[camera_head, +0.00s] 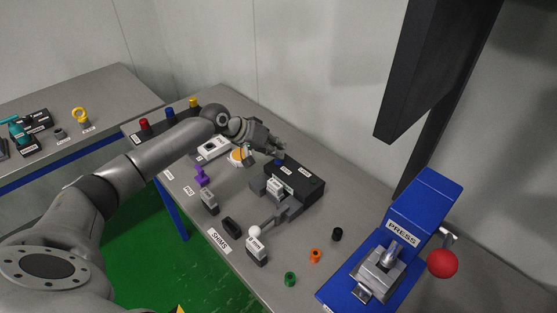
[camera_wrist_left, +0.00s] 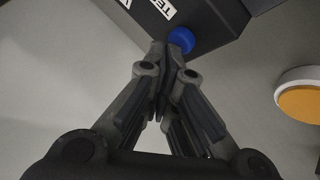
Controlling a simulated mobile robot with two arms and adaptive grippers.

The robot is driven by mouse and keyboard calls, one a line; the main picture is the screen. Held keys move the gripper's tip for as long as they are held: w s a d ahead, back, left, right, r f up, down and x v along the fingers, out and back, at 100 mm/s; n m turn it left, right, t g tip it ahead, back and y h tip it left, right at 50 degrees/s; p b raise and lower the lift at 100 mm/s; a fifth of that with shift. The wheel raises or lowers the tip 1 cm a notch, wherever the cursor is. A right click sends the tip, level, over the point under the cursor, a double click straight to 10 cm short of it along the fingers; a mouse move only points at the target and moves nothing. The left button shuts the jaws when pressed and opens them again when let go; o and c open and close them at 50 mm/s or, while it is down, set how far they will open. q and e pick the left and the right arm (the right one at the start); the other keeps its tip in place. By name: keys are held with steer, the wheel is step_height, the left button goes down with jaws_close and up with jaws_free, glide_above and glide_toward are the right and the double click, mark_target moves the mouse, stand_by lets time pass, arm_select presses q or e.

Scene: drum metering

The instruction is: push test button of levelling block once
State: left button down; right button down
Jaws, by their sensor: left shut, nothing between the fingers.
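The levelling block is most likely the black box (camera_head: 303,180) with white labels in the middle of the bench; its corner (camera_wrist_left: 215,22) shows at the top of the left wrist view. A blue button (camera_head: 279,162) sits on its near left side and also shows in the left wrist view (camera_wrist_left: 182,40). My left gripper (camera_head: 279,148) is shut and empty, just behind the button in the head view. In the left wrist view its fingertips (camera_wrist_left: 166,48) are right beside the button; whether they touch it I cannot tell. My right gripper is not in view.
A white-rimmed orange disc (camera_head: 238,156) and a white box (camera_head: 213,147) lie left of the block. A purple part (camera_head: 201,175) and a white-knobbed block (camera_head: 257,250) stand nearer. A blue press (camera_head: 425,205) with a red ball stands at right.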

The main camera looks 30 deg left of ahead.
arm_select(q)
steer(key=shift+f, duration=0.4)
stand_by(0.3)
steer(key=shift+r, duration=0.15)
steer(key=shift+r+p, duration=0.8)
steer(key=shift+p, duration=0.05)
step_height(320, 180, up, 5)
steer(key=p, duration=0.4)
steer(key=shift+p, duration=0.35)
